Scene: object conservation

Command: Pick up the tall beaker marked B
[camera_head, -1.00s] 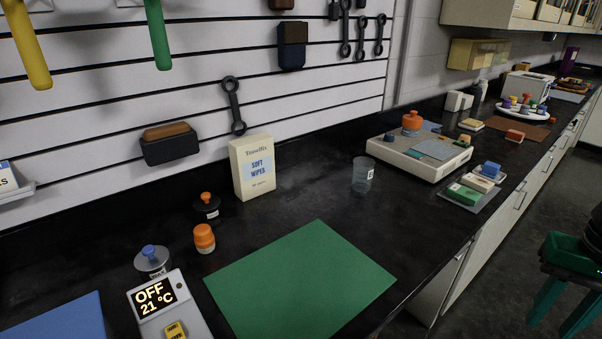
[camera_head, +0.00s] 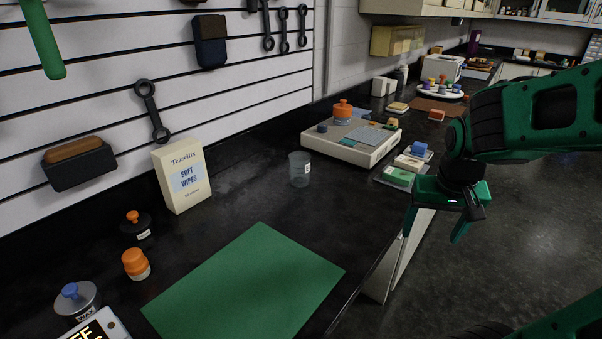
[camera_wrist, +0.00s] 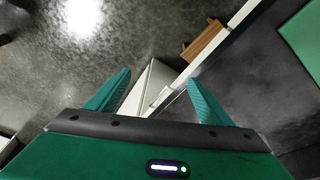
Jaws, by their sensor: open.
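A clear grey beaker (camera_head: 299,170) stands upright on the black bench, with a small white label on its side; the letter is too small to read. It is between the wipes box and the pale flat device. My gripper (camera_head: 436,224) is at the right in the head view, beyond the bench's front edge, open and empty. It is well apart from the beaker, to its right. In the wrist view my gripper (camera_wrist: 158,82) has its two green fingers spread, with floor and cabinet front below. The beaker does not show there.
A green mat (camera_head: 245,285) lies in front of the beaker. The wipes box (camera_head: 182,177) stands to its left, and the pale device (camera_head: 350,142) with an orange-topped pot stands behind right. Bare bench surrounds the beaker.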

